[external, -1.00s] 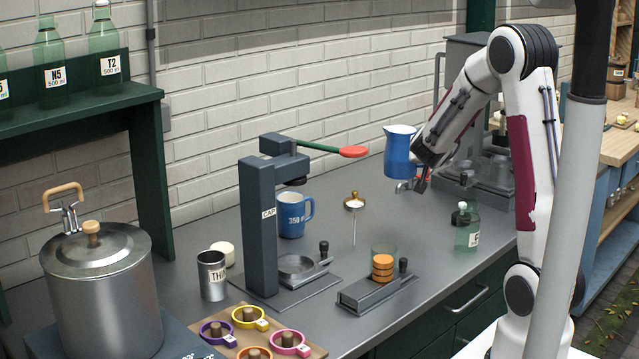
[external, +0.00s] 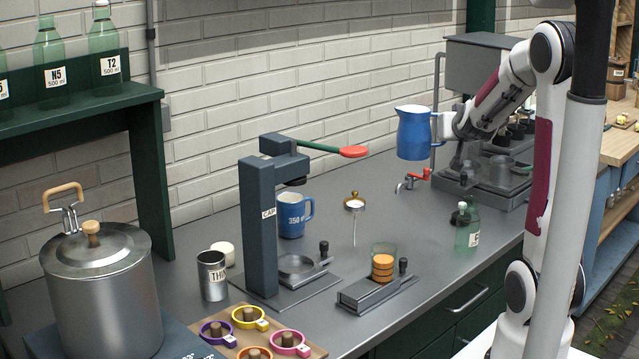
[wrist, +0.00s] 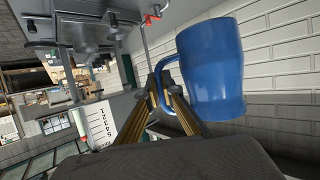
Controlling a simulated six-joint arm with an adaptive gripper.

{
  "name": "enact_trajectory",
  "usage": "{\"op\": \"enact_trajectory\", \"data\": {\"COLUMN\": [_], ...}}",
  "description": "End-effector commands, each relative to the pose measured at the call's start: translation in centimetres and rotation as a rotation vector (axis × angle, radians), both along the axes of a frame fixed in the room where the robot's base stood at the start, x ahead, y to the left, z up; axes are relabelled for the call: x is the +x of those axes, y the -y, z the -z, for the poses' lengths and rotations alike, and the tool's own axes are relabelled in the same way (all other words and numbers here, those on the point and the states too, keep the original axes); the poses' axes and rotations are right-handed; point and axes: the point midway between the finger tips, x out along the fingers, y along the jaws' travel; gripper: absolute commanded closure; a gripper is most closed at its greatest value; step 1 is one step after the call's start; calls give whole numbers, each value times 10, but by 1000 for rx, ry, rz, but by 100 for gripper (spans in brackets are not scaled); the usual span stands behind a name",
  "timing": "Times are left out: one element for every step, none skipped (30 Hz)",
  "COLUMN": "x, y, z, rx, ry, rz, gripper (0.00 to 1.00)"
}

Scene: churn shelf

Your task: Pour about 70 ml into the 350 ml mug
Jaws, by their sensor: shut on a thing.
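The blue mug marked 350 (external: 290,218) stands upright on the counter, behind and to the right of the dark press stand. A blue pitcher (external: 413,136) with a pale rim is held in the air above the counter, right of the mug and apart from it. It looks about upright. My gripper (external: 450,128) is shut on the pitcher's handle, on its right side. In the wrist view the fingers (wrist: 163,88) close on the handle, and the blue pitcher body (wrist: 212,70) shows beside them.
The press stand (external: 257,225) with its red-tipped lever (external: 352,152) rises beside the mug. A THIN cup (external: 212,278) stands left of the press.

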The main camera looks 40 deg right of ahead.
Motion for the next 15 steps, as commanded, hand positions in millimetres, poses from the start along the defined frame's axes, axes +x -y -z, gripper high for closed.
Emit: {"op": "enact_trajectory", "data": {"x": [-1,-1,-2,-2,-2,-2,-3,-3,-3,-3,-3,-3,-3,-2,-2], "y": [1,1,1,1,1,1,1,1,1,1,1,1,1,1,1], "z": [-3,-4,-5,-5,-6,-7,-8,-8,-9,-9,-10,-11,-11,-12,-13], "rx": [-2,-3,-2,-2,-2,-3,-2,-3,-2,-1,-2,-2,-2,-2,-2], "ry": [3,3,4,3,3,3,4,3,3,4,3,2,3,3,3], "rz": [-4,-8,-15,-19,-22,-28,-31,-34,-40,-43,-47,-52,-55,-58,-62], "gripper": [100,100,100,100,100,100,100,100,100,100,100,100,100,100,100]}}
